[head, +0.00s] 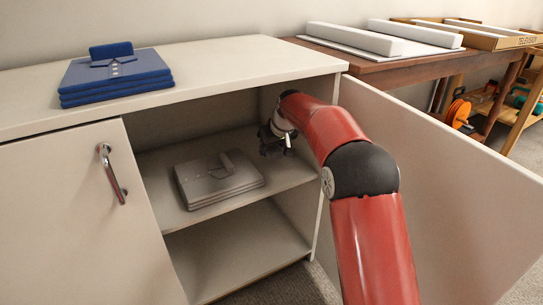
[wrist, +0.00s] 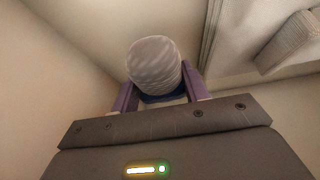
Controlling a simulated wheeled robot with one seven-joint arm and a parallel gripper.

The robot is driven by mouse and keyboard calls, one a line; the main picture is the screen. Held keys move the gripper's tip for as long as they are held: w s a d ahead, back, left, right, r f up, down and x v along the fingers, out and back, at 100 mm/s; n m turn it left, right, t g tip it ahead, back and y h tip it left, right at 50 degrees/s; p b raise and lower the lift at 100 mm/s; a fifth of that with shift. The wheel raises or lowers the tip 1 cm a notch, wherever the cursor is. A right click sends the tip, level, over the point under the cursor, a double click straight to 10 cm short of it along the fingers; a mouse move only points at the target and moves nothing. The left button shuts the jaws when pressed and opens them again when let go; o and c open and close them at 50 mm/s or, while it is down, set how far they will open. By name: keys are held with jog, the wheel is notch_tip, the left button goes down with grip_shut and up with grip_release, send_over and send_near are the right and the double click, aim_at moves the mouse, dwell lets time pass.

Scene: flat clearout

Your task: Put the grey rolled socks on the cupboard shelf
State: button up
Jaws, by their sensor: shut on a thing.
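The grey rolled socks (wrist: 153,62) show in the wrist view as a pale grey striped roll between the purple fingers of my gripper (wrist: 160,90). In the head view my gripper (head: 274,141) is inside the open cupboard, above the right part of the middle shelf (head: 288,178). The socks cannot be made out there, and my arm hides part of the opening. Whether the socks touch the shelf cannot be told.
A grey folded garment stack (head: 217,180) lies on the shelf, left of my gripper. The cupboard door (head: 430,190) stands open at right. A blue folded stack (head: 115,78) lies on the cupboard top. The lower compartment (head: 235,250) is empty.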

jog(key=shift+w+a+f+b, duration=0.1)
jog(key=shift+f+b, duration=0.5)
jog(key=shift+f, duration=1.15)
jog(key=shift+f, duration=0.15)
jog(key=o, duration=1)
